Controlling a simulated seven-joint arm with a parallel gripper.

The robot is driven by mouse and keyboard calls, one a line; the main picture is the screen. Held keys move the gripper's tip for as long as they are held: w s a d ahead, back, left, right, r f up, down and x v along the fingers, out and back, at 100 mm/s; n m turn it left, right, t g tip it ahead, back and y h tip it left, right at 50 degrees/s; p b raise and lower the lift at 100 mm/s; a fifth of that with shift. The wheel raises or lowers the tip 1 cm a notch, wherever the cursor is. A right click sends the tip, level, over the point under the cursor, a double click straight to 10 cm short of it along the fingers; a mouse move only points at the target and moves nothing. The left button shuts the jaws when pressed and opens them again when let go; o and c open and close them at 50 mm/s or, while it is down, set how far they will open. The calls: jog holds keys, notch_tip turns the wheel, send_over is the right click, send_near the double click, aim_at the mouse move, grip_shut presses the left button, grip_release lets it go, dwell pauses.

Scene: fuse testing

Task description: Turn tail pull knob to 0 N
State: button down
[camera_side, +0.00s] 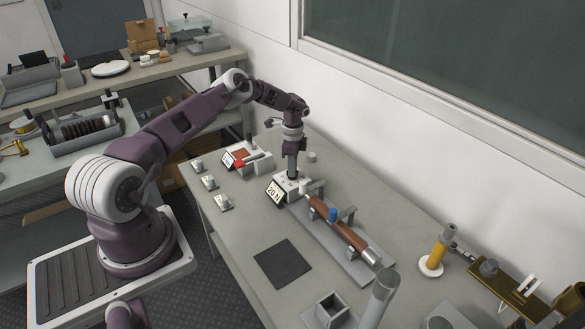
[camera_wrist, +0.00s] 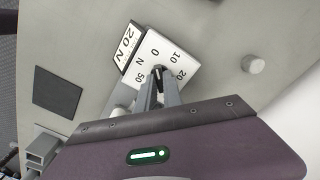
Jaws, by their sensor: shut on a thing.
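The tail pull unit is a white box (camera_side: 297,190) on the bench with a tilted display (camera_side: 275,192). In the wrist view its top plate (camera_wrist: 148,52) carries the marks 0, 10, 20 and 50 N. The display (camera_wrist: 127,43) reads 20 N there. The small dark knob (camera_wrist: 158,70) sits in the middle of the marks, mostly hidden by my fingers. My gripper (camera_wrist: 159,82) points down and is shut on the knob; in the side view my gripper (camera_side: 291,178) is right over the box. I cannot tell which mark the knob points to.
A brown cylinder (camera_side: 349,233) with a blue piece lies on a grey fixture right beside the box. A red-topped unit (camera_side: 243,156) and several small switches stand to the left. A dark square mat (camera_side: 283,262) lies in front. A yellow cylinder (camera_side: 437,255) stands at the right.

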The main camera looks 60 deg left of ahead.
jog(key=shift+a+r, duration=0.1)
jog(key=shift+r, duration=0.05)
jog(key=c, duration=1.5)
grip_release()
notch_tip(320, 180, up, 7)
